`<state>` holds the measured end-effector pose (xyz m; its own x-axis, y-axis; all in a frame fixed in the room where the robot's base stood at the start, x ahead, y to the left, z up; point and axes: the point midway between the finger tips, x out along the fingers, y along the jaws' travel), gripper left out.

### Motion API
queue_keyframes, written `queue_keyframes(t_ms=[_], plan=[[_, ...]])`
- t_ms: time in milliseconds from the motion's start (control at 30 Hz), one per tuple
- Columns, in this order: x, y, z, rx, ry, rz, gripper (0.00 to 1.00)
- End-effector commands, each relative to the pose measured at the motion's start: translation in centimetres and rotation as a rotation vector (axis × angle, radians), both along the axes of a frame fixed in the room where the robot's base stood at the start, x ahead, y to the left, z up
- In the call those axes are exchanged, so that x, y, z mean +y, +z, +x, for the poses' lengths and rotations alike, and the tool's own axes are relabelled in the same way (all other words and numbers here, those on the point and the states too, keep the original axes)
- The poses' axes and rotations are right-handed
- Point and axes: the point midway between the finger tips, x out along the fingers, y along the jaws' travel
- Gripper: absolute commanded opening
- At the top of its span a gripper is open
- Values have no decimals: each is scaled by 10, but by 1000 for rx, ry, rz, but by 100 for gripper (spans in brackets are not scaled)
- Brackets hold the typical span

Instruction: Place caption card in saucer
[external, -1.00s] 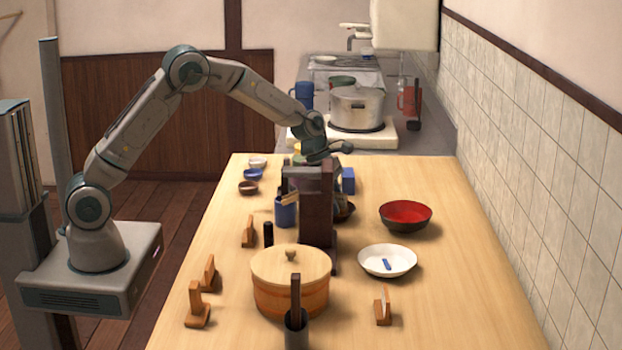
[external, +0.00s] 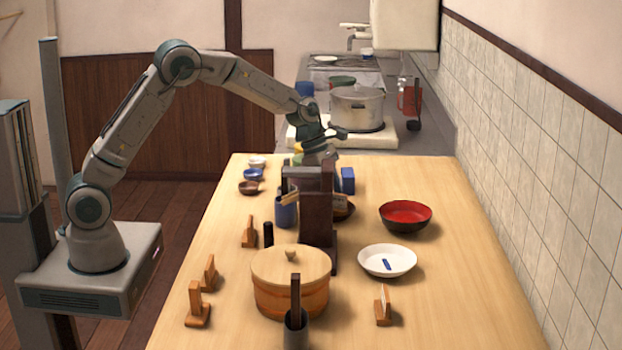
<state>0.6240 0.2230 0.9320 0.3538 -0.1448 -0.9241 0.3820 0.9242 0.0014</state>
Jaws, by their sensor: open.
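A white shallow dish (external: 402,262), which may be the saucer, stands right of centre on the table with a small blue piece (external: 387,265) in it. I cannot tell whether that piece is the caption card. A wooden stand (external: 383,313) with a thin pale card-like piece stands in front of the dish. My gripper (external: 318,158) is over the far part of the table, behind a tall dark wooden box (external: 318,205). It is open; its fingertips are mostly hidden by the box, and I see nothing held.
A lidded wooden tub (external: 290,285), a dark holder (external: 296,330) and a blue cup (external: 286,212) crowd the middle. A red bowl (external: 405,215) stands behind the dish. Small bowls (external: 249,187) and wooden stands (external: 249,233) line the left. The right table edge is clear.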

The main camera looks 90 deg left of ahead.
Motion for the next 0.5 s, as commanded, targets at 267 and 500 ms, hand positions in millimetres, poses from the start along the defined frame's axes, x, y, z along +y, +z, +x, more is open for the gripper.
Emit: queue_keyframes(t_ms=[267, 500], plan=[[8, 56, -21, -3, 1, 1, 48], [12, 77, -29, 0, 0, 0, 48]])
